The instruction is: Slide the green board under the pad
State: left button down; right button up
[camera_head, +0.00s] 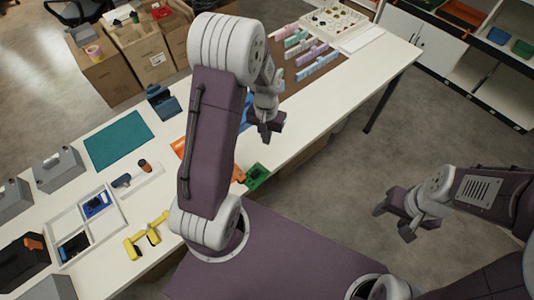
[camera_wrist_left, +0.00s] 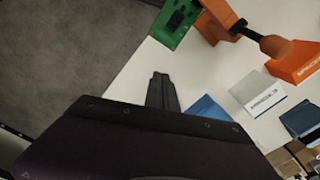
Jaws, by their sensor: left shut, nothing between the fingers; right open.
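The green board (camera_head: 257,176) lies at the table's front edge, right of my left upper arm. My right gripper (camera_head: 402,218) is open over the floor.
A blue block (camera_wrist_left: 207,113), a white labelled block (camera_wrist_left: 258,93) and an orange block (camera_wrist_left: 298,62) stand near the left gripper. A teal mat (camera_head: 118,140), a white tray (camera_head: 113,219) and yellow tools (camera_head: 145,238) lie left. The table front near the gripper is clear.

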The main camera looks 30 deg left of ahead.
pick_arm(q)
jog(key=s+a, duration=0.1)
jog(key=s, duration=0.2)
send_over(259, 169)
jog(key=w, duration=0.4)
notch_tip(259, 169, down, 8)
jog(key=shift+w+f, duration=0.1)
jog(key=shift+a+f, duration=0.1)
jog(key=shift+f, duration=0.6)
jog(key=s, duration=0.2)
jog(key=shift+s, duration=0.4)
jog(key=shift+s+d+p, duration=0.25)
jog(key=shift+s+p, duration=0.1)
jog(key=shift+s, duration=0.35)
pick_arm(e)
jog(key=shift+s+a+r, duration=0.15)
jog(key=shift+s+r, duration=0.1)
jog(key=shift+s, duration=0.2)
jog(key=shift+s+a+r, duration=0.15)
jog(key=shift+s+r, duration=0.1)
jog(key=shift+s, duration=0.2)
